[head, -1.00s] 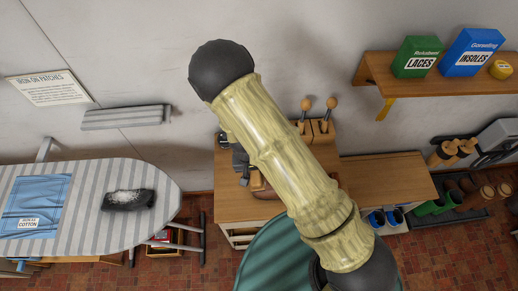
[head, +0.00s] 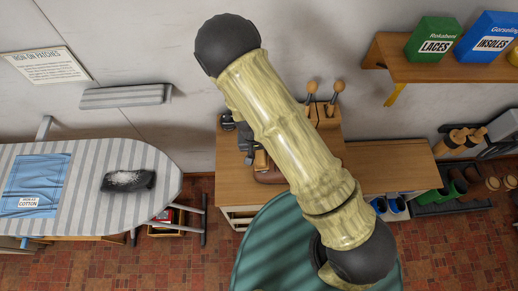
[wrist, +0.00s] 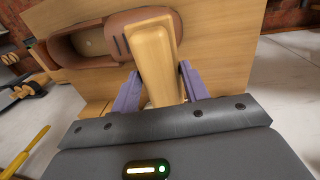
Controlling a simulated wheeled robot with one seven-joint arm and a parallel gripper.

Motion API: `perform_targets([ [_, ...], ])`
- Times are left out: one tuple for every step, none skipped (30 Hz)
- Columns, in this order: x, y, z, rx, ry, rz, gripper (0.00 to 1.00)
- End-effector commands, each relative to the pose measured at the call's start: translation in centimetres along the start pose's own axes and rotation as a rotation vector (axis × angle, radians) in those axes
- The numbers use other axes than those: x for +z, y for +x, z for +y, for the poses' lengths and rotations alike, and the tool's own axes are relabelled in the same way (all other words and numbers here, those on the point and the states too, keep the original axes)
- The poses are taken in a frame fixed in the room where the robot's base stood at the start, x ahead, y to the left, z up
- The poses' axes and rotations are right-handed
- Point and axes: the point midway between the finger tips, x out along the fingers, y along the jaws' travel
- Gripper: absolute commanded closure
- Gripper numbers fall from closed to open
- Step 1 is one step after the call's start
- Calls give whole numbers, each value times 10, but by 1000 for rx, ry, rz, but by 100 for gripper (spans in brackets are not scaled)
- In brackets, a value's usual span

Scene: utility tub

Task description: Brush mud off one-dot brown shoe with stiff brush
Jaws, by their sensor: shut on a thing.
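My gripper (wrist: 158,88) is shut on a pale wooden piece, which looks like the stiff brush (wrist: 154,55), in the wrist view. Its bristles are hidden from this angle. A brown shoe (wrist: 88,38) lies on the wooden bench top just beyond the fingers, its opening to the left. The brush overlaps the shoe's right part in the picture; I cannot tell whether they touch. In the head view, the shoe (head: 268,177) shows only partly beside my arm, with the brush (head: 261,160) just above it. Dots and mud cannot be made out.
The wooden bench (head: 232,190) stands against the wall, with a holder of wooden-knobbed tools (head: 326,115) at its back. A striped ironing board (head: 90,215) is at left. A shelf (head: 400,58) with boxes is at upper right. My arm hides much of the bench.

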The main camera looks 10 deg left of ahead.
Motion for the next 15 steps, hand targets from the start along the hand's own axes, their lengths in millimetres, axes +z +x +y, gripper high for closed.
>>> perform_targets([
  [0, 10, 0, 0, 1, -1, 73],
  [0, 13, 0, 0, 1, -1, 73],
  [0, 16, 0, 0, 2, -1, 73],
  [0, 19, 0, 0, 2, -1, 73],
  [0, 22, 0, 0, 2, -1, 73],
  [0, 26, 0, 0, 2, -1, 73],
  [0, 28, 0, 0, 2, -1, 73],
  [0, 31, 0, 0, 2, -1, 73],
  [0, 34, 0, 0, 2, -1, 73],
  [0, 35, 0, 0, 2, -1, 73],
  [0, 37, 0, 0, 2, -1, 73],
  [0, 38, -1, 0, 1, -1, 73],
  [0, 39, -1, 0, 0, -1, 73],
  [0, 39, -1, 0, 0, -1, 73],
  [0, 40, -1, 0, 0, 0, 73],
])
